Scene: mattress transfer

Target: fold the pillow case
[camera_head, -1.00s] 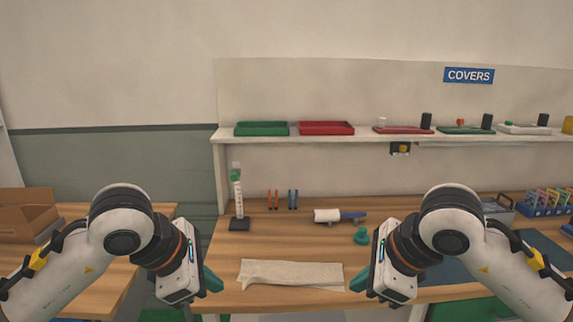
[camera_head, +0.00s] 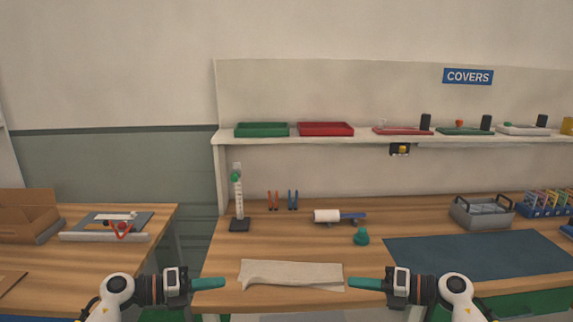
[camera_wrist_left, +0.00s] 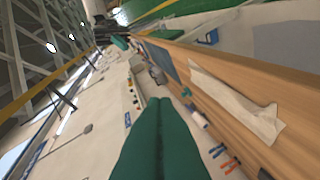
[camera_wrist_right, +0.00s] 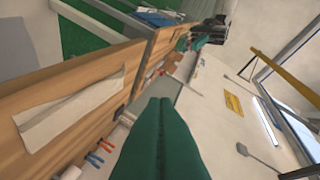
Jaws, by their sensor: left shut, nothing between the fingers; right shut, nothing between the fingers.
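The pillow case (camera_head: 292,273) is a cream cloth lying as a narrow flat strip on the wooden table, near its front edge. It also shows in the left wrist view (camera_wrist_left: 235,103) and the right wrist view (camera_wrist_right: 70,108). My left gripper (camera_head: 224,283) is shut and empty, with its green fingers pointing right at the cloth's left end. My right gripper (camera_head: 351,283) is shut and empty, its green fingers pointing left at the cloth's right end. In the wrist views the closed fingers lie side by side and hold nothing. Whether the fingertips touch the cloth I cannot tell.
Behind the cloth stand a white roller (camera_head: 328,216), a teal knob-like object (camera_head: 361,237) and a tube stand (camera_head: 238,205). A dark blue mat (camera_head: 480,254) and a grey basket (camera_head: 482,213) are at right. A shelf (camera_head: 360,137) holds trays. A second table (camera_head: 60,260) is at left.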

